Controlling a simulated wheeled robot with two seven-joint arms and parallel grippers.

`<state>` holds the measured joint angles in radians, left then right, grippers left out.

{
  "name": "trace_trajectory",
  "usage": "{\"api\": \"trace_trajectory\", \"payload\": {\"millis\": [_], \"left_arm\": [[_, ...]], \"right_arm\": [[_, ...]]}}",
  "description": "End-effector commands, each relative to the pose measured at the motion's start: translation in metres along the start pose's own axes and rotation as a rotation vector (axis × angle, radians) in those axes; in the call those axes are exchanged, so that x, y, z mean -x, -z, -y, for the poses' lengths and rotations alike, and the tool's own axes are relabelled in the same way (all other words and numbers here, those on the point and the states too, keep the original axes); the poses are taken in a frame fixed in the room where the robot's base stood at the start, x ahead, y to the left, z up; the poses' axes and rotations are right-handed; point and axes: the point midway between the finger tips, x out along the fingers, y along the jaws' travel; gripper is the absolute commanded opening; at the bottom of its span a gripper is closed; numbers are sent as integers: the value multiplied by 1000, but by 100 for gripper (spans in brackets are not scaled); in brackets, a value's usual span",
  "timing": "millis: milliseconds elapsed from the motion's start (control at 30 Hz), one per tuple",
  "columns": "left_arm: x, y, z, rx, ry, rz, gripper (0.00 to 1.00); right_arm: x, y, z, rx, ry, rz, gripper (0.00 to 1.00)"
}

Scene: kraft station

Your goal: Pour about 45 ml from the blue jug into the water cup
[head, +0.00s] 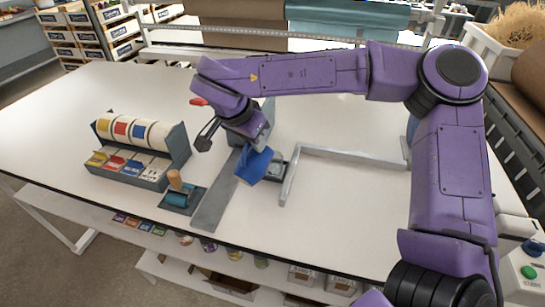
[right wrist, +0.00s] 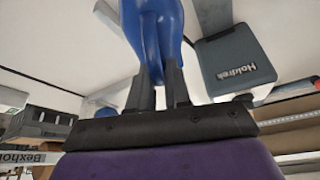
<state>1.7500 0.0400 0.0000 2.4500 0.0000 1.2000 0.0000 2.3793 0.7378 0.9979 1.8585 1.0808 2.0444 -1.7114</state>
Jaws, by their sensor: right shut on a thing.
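The blue jug (head: 254,166) is held by my right gripper (head: 262,145) over the middle of the white table, and it looks tilted in the head view. In the right wrist view the two dark fingers of my right gripper (right wrist: 160,88) are shut on the jug (right wrist: 153,35). I cannot make out the water cup; it may be hidden behind the jug or my arm. A small grey tray-like piece (head: 279,172) shows just right of the jug. My left gripper is not in view.
A long flat grey bar (head: 213,203) lies left of the jug. A grey angled frame (head: 340,156) lies to the right. The far left table is clear.

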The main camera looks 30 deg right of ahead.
Motion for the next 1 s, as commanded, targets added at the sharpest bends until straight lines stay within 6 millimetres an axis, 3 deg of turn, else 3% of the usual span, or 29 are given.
{"api": "trace_trajectory", "payload": {"millis": [1000], "left_arm": [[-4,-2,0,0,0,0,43]], "right_arm": [[1,7,-2,-5,-1,61,0]]}}
